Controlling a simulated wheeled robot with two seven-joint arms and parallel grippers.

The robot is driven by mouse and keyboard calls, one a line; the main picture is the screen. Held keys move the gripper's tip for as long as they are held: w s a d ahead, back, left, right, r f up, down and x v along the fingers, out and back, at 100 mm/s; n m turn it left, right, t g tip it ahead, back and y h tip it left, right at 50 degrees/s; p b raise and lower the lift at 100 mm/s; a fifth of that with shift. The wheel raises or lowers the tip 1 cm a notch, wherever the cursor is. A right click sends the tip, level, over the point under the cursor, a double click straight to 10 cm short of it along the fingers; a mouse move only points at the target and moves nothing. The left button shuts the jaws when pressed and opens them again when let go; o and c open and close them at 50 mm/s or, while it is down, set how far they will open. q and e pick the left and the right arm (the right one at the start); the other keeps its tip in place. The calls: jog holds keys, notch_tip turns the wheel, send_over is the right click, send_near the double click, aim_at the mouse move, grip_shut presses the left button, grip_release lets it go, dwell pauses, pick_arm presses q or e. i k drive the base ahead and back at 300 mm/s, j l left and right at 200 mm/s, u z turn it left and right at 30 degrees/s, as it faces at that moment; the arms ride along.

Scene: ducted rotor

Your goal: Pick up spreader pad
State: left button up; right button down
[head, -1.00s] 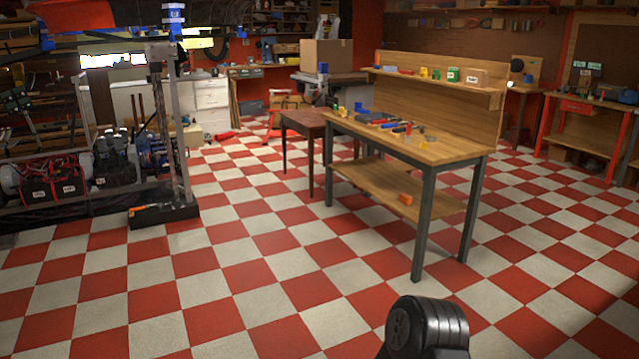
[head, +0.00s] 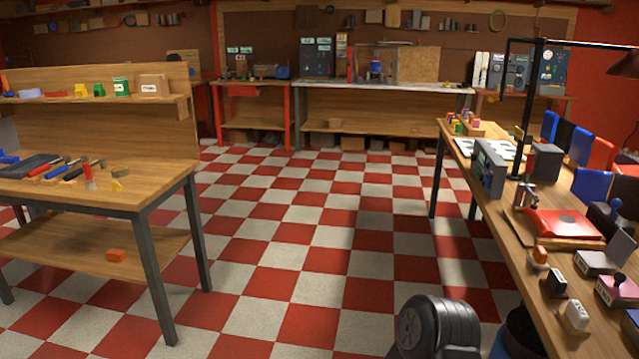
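I cannot make out a spreader pad for certain in the head view; several small parts are too small to name. The wooden workbench (head: 160,192) at the left carries hand tools and small coloured pieces. A long wooden table (head: 505,255) at the right carries several small blocks and devices, among them a red flat piece (head: 565,224). Neither of my grippers is in view; only a black rounded part of my own body shows at the bottom.
A checkered floor aisle (head: 310,240) lies clear between the left workbench and the right table. A red-legged bench (head: 289,115) and a long light-topped bench (head: 385,88) stand along the back wall. A dark bin (head: 515,340) stands under the right table's near edge.

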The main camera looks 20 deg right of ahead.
aim_at(538, 258)
jog(key=i+l+z, duration=0.25)
jog(key=i+z, duration=0.2)
jog(key=i, duration=0.45)
jog(key=i+z, duration=0.45)
jog(key=i, duration=0.45)
jog(key=i+l+u, duration=0.1)
jog(key=i+u, duration=0.25)
jog(key=i, duration=1.4)
jog(key=z, duration=4.65)
